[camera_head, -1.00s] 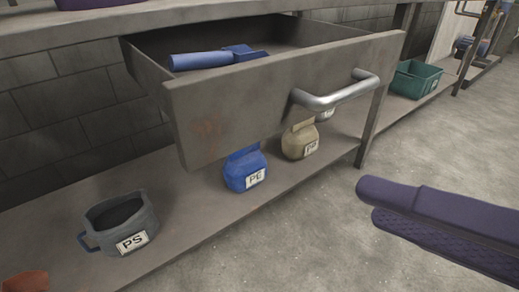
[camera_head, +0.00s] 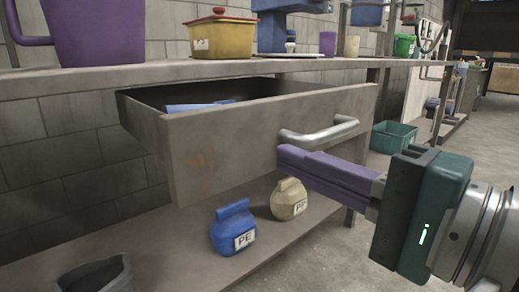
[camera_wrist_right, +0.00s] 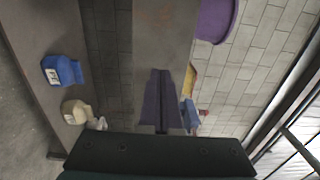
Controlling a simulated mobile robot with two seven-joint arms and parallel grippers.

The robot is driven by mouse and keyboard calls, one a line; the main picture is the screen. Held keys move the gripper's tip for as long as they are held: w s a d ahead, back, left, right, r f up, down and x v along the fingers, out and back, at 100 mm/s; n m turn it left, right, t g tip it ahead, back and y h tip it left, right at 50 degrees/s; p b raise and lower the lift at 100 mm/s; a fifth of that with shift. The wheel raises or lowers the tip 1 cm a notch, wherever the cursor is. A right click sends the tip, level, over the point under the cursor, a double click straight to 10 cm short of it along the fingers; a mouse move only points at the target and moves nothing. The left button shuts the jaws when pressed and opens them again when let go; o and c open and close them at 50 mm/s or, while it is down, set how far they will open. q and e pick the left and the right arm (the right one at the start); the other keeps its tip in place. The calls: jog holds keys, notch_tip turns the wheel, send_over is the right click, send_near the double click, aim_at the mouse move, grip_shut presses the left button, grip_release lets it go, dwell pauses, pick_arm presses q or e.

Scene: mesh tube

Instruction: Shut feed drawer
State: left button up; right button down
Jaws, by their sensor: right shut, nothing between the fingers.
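The feed drawer is a grey box whose front panel (camera_head: 215,150) stands out from under the worktop, so the drawer is open. Its metal bar handle (camera_head: 320,134) is on the right part of the front. A blue tool (camera_head: 195,105) lies inside, mostly hidden by the front. My right gripper (camera_head: 281,158) has its purple fingers shut and empty, with the tips at the front panel just below the handle's left end. Whether they touch it I cannot tell. In the right wrist view the fingers (camera_wrist_right: 159,76) point at the drawer front (camera_wrist_right: 163,35). My left gripper is not in view.
The worktop (camera_head: 130,76) above holds a purple jug (camera_head: 98,30) and a yellow box with a red lid (camera_head: 219,36).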

aim_at(253, 146)
jog(key=x, duration=0.3)
jog(key=shift+w+a+b, duration=0.3)
jog(key=shift+b, duration=0.1)
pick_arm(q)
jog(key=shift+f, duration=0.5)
pick_arm(e)
jog(key=shift+w+a, duration=0.1)
